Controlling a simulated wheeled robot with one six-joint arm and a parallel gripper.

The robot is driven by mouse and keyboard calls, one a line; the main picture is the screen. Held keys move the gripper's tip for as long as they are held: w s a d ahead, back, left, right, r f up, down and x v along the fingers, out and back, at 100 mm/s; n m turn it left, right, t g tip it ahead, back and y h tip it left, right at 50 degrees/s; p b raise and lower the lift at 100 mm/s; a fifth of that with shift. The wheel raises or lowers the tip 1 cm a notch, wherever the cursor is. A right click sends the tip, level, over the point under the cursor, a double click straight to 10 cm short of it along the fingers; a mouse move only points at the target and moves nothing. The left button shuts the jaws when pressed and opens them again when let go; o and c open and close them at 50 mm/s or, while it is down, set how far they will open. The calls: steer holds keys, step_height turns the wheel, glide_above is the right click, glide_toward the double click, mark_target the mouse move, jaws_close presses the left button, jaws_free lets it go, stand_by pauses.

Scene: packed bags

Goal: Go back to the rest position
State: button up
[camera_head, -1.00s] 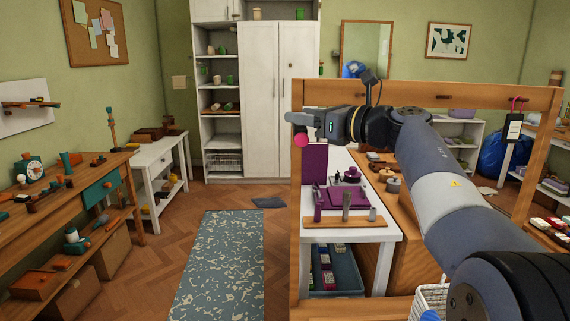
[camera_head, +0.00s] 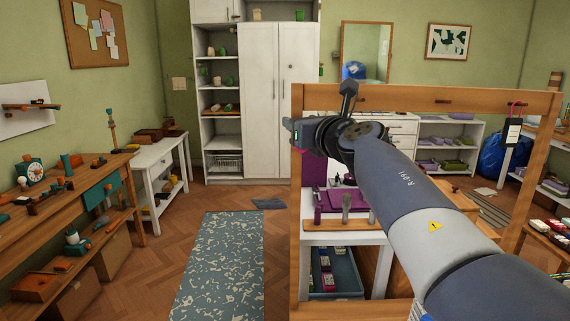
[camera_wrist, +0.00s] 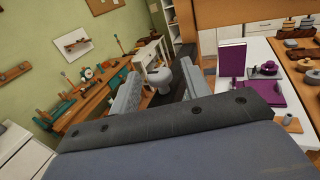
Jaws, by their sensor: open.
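My gripper (camera_head: 291,124) is at the end of my raised arm, at the left post of a wooden frame in the head view. It points left and away, and its fingers are hard to make out there. In the wrist view my gripper (camera_wrist: 160,90) shows two grey fingers standing apart, with nothing seen held between them. A dark rounded link of mine fills the bottom of the wrist view.
The wooden frame (camera_head: 420,96) stands close to my arm. Behind it is a white table (camera_head: 345,238) with purple items and a blue bin (camera_head: 337,275) below. A cluttered wooden workbench (camera_head: 70,185) is at left.

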steer(key=shift+a+r+m+t+h+p, duration=0.2)
steer(key=shift+m+h+p, duration=0.9)
steer(key=shift+p, duration=1.5)
steer(key=shift+a+m+t+h+p, duration=0.2)
steer(key=shift+m+h+p, duration=0.45)
steer(key=shift+h+p, duration=1.4)
steer(key=shift+a+r+m+t+h+p, duration=0.1)
steer(key=shift+m+t+h+p, duration=0.45)
steer(key=shift+p, duration=2.55)
steer(key=shift+f+m+g+h+p, duration=0.2)
steer(key=shift+m+g+h+p, duration=0.25)
steer(key=shift+m+h+p, duration=0.8)
steer(key=shift+s+d, duration=0.1)
steer(key=shift+d, duration=0.05)
